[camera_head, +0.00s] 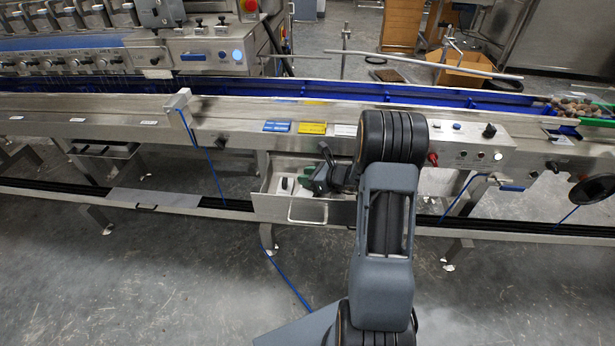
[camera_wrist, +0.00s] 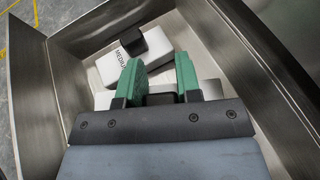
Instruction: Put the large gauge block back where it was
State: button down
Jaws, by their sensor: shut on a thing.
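In the wrist view my gripper (camera_wrist: 158,76) has its green fingers on both sides of a black knob (camera_wrist: 160,99), shut on it. A pale block shows partly under and beside the fingers; I take it for the large gauge block (camera_wrist: 207,88), but its label is hidden. A white block marked "MEDIUM" (camera_wrist: 113,69), with its own black knob, lies just beyond the fingers. Both are within the metal tray (camera_wrist: 38,105). In the head view my gripper (camera_head: 322,176) is over the right part of this tray (camera_head: 275,210). I cannot tell whether the held block touches the tray floor.
The tray's slanted metal walls stand close around my gripper. Above the tray runs the conveyor's steel edge with blue (camera_head: 278,126), yellow (camera_head: 312,128) and white (camera_head: 346,130) labels. A control panel (camera_head: 468,142) with knobs is to the right. The floor in front is mostly open.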

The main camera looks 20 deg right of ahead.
jog(key=shift+f+b, duration=0.45)
jog(key=shift+f, duration=0.15)
jog(key=c, duration=0.8)
grip_release()
jog(key=shift+r+p, duration=0.5)
jog(key=shift+r, duration=0.05)
jog(key=p+v, duration=0.2)
jog(key=v, duration=1)
jog(key=shift+p, duration=0.35)
jog(key=s+a+r+n+g+p, duration=0.35)
jog(key=a+r+n+p, duration=0.3)
jog(key=r, duration=0.25)
jog(key=s+a+r+n+g+p, duration=0.35)
jog(key=a+r+n+p, duration=0.25)
jog(key=a+r+n, duration=0.3)
jog(key=s+r+n+h+p, duration=0.4)
jog(key=r+n+p, duration=0.1)
jog(key=r, duration=0.3)
jog(key=s+a+r+n+h+p, duration=0.1)
jog(key=s+r+n+h+p, duration=0.3)
jog(key=r+n, duration=0.4)
jog(key=shift+s+r+p, duration=0.35)
jog(key=shift+r+p, duration=0.1)
jog(key=shift+p, duration=0.05)
